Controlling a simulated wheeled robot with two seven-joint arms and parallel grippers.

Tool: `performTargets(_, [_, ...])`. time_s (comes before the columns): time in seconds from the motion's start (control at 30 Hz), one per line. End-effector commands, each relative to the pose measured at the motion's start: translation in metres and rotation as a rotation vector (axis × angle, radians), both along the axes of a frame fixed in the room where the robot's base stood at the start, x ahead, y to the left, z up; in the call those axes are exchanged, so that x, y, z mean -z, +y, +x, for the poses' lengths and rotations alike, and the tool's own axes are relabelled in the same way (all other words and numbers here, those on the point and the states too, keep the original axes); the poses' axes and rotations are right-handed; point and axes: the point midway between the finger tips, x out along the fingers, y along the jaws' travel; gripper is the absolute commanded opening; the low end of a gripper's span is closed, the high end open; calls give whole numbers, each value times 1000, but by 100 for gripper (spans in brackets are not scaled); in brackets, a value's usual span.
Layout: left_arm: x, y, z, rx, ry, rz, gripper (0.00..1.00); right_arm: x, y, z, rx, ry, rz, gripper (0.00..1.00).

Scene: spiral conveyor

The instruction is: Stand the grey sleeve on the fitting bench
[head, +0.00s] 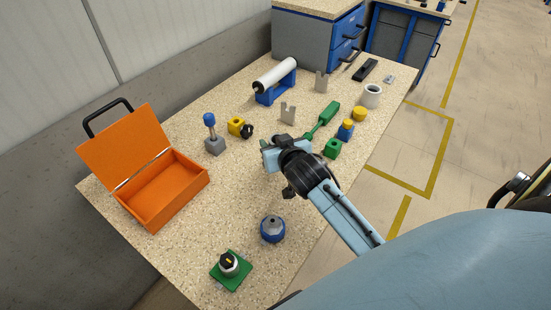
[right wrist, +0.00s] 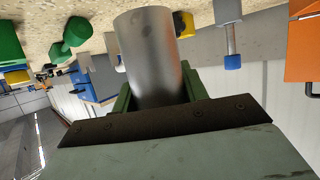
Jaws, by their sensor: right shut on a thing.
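The grey sleeve (right wrist: 150,55) fills the middle of the right wrist view. It is a smooth metallic cylinder, held between the green fingers of my right gripper (right wrist: 160,95). In the head view my right gripper (head: 270,155) is over the middle of the speckled bench (head: 185,255), and the gripper and wrist largely hide the sleeve. I cannot tell the gap between sleeve and bench top. My left gripper is out of view.
An open orange box (head: 180,195) stands at the left. A blue-grey knob part (head: 272,229) and a green-based part (head: 230,268) are near the front. A white roller (head: 274,76), a pale ring (head: 372,95) and several small parts are behind. The front-middle is mostly clear.

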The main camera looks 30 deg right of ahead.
Motion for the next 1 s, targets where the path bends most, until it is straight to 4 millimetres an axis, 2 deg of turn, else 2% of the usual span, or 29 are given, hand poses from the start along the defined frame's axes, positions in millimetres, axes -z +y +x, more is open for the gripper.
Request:
performTargets(0.1, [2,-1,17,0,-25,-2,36,11,0,0,-1,-1,0,18])
performTargets(0.23, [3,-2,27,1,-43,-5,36,22,0,0,0,0,-1,18])
performTargets(0.43, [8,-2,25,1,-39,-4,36,48,1,0,-1,0,0,18])
performTargets(0.8, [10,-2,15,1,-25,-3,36,51,1,0,-1,-1,1,18])
performTargets(0.83, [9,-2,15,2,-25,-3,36,51,1,0,-1,0,1,47])
performTargets(0.97, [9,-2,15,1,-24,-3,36,51,1,0,-1,0,0,64])
performTargets(1.0, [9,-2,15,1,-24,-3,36,51,1,0,-1,0,0,65])
